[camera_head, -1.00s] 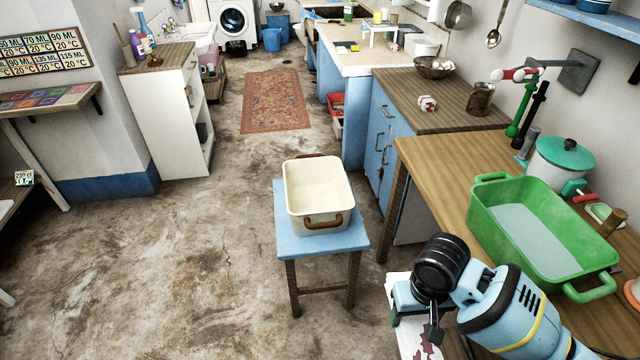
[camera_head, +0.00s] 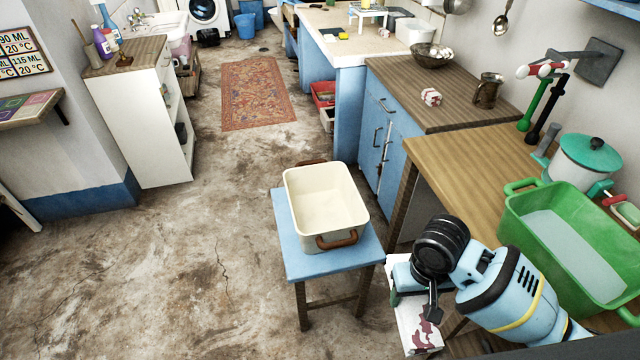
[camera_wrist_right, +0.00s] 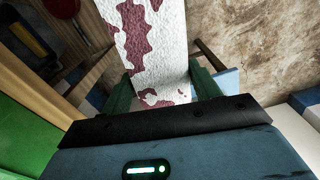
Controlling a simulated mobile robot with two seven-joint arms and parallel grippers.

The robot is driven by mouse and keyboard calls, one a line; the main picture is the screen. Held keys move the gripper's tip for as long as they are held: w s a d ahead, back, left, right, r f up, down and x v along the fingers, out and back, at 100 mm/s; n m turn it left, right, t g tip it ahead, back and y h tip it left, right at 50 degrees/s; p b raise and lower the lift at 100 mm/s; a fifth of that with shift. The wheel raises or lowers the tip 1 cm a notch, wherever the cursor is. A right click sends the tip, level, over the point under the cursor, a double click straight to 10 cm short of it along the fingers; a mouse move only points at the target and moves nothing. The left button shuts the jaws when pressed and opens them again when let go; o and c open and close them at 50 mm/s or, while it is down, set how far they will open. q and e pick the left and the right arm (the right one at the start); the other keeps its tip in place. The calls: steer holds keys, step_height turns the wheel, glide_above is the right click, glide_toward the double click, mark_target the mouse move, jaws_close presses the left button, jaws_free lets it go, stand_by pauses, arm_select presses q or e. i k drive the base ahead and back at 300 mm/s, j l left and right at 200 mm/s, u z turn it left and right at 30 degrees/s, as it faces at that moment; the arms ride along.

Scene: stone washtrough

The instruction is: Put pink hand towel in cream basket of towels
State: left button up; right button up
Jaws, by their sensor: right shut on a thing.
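The cream basket (camera_head: 322,198) has brown handles and stands on a small blue stool (camera_head: 300,262) in the middle of the head view. No towels show in it. My right gripper (camera_head: 407,280) is shut on a white cloth with dark red patches (camera_head: 420,328), which hangs down to the right of the stool. The cloth also shows between the fingers in the right wrist view (camera_wrist_right: 150,45). No plain pink towel shows, and I cannot tell whether this cloth is the one named. My left gripper is out of view.
A wooden counter (camera_head: 455,165) with a green tub (camera_head: 560,250) and a lidded white pot (camera_head: 583,165) stands at the right. A white cabinet (camera_head: 140,125) stands at the left. The floor (camera_head: 150,260) left of the stool is clear.

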mark_target(325, 225)
steer(key=i+j+z, duration=0.15)
steer(key=i+j, duration=0.3)
steer(key=i+j+z, duration=0.2)
steer(key=i+j, duration=0.15)
steer(key=j, duration=0.25)
